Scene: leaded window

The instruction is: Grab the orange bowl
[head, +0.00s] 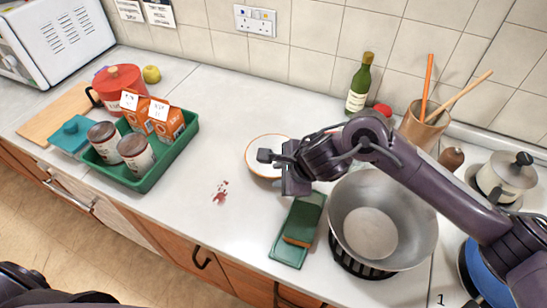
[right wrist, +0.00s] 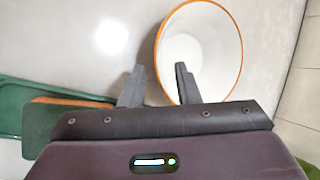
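The orange bowl (head: 266,143) is white inside with an orange rim and stands upright on the white counter, in the middle of the head view. It also shows at the top of the right wrist view (right wrist: 205,55), and looks empty. My right gripper (head: 272,160) is at the bowl's near right side and hides part of it. In the right wrist view its two fingers (right wrist: 158,78) are apart with nothing held. The bowl's rim edge appears between the fingertips; I cannot tell whether they straddle the wall. My left gripper is out of view.
A large metal wok (head: 370,225) stands close right of the bowl. A green tray with a sponge (head: 300,237) lies in front. A green crate (head: 183,145) with cartons and jars is left. A wine bottle (head: 359,88) stands behind. The counter left of the bowl is mostly clear.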

